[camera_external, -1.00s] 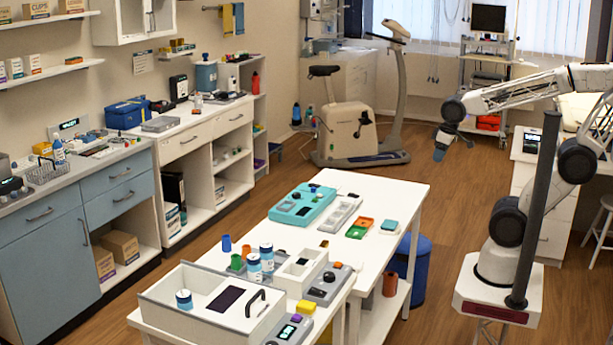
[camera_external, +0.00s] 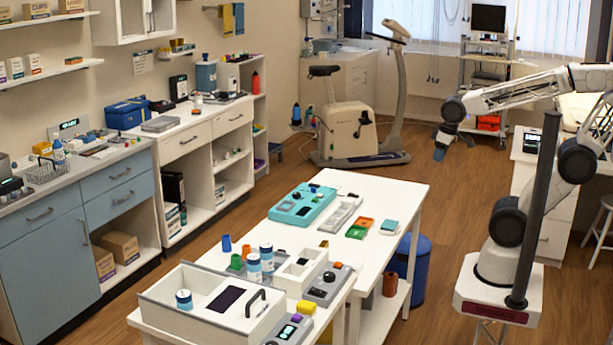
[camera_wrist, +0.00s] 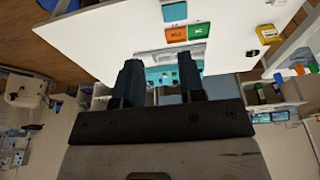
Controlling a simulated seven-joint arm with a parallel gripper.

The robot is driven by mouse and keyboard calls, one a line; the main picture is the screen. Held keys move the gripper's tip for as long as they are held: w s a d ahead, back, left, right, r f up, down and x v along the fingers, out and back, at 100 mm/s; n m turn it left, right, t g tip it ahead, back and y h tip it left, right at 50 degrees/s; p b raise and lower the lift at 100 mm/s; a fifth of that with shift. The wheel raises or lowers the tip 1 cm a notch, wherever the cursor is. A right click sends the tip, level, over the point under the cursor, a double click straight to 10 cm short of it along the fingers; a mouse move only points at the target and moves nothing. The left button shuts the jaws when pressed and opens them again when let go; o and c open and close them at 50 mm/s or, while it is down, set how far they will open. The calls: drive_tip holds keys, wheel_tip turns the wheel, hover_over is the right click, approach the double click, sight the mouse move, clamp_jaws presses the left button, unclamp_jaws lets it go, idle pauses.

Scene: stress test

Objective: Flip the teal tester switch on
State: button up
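The teal tester (camera_external: 302,206) lies on the white table in the external view, a flat box with a dark panel and small knobs on top. Its switch is too small to make out, so its position cannot be told. My gripper (camera_external: 440,151) hangs in the air to the right of the tester and well above the table, touching nothing. In the wrist view my gripper (camera_wrist: 159,63) shows two dark fingers spread apart with nothing held. The teal tester (camera_wrist: 162,77) shows partly between and beyond them.
Jars (camera_external: 266,257) and a white open box (camera_external: 180,322) stand nearer the front. A dark post (camera_external: 537,210) rises beside my base.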

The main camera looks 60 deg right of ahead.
drive_tip(key=shift+w+r, duration=0.1)
drive_tip(key=shift+w, duration=0.05)
drive_tip(key=c, duration=0.5)
drive_tip(key=shift+w+r, duration=0.1)
drive_tip(key=shift+w, duration=0.1)
clamp_jaws()
drive_tip(key=w+d+n, duration=0.2)
drive_tip(key=w+n, duration=0.1)
drive_tip(key=w, duration=0.7)
drive_tip(key=w+d+r+n, duration=0.15)
drive_tip(key=w+n, duration=0.25)
drive_tip(key=w, duration=0.6)
drive_tip(key=w+d+n, duration=0.3)
drive_tip(key=w, duration=0.7)
drive_tip(key=w+d+f+n, duration=0.2)
drive_tip(key=w+d+f, duration=0.1)
drive_tip(key=w, duration=0.5)
drive_tip(key=w+d+f+n, duration=0.3)
drive_tip(key=w+f, duration=0.3)
drive_tip(key=w, duration=0.2)
drive_tip(key=w+d+f+n+g, duration=0.1)
drive_tip(key=w+d+f+n, duration=0.2)
drive_tip(key=w, duration=0.6)
drive_tip(key=shift+d+f, duration=0.2)
drive_tip(key=shift+f, duration=0.65)
